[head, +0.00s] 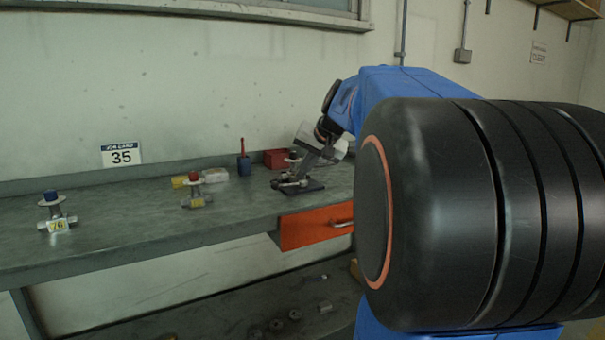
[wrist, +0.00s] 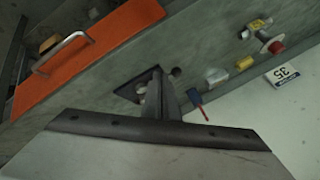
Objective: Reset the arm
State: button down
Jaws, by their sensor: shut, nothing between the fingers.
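My blue arm reaches over the bench from the right in the head view. My gripper (head: 303,170) is shut and empty, pointing down close to a small valve fixture on a dark base plate (head: 312,188). In the wrist view my gripper's fingers (wrist: 163,92) are together in front of the same base plate (wrist: 127,92), hiding much of the fixture. I cannot tell whether the fingers touch it.
A blue-capped valve (head: 57,213) is far left. An orange drawer (head: 315,227) hangs below.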

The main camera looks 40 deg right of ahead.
dwell(0.4)
jog(key=s+a+f+n+g, duration=0.1)
jog(key=s+a+f+n, duration=0.1)
jog(key=s+a+f, duration=0.45)
jog(key=s+a+f+n+g+y, duration=0.1)
jog(key=s+a+f+n, duration=0.25)
jog(key=a, duration=0.55)
jog(key=s+a+f+n+g, duration=0.1)
jog(key=s+a+f, duration=0.3)
jog(key=a+f, duration=0.3)
jog(key=s+a+f+n, duration=0.3)
jog(key=s+a+f, duration=0.1)
jog(key=s+f, duration=0.3)
jog(key=shift+s+a, duration=0.4)
jog(key=shift+s, duration=0.5)
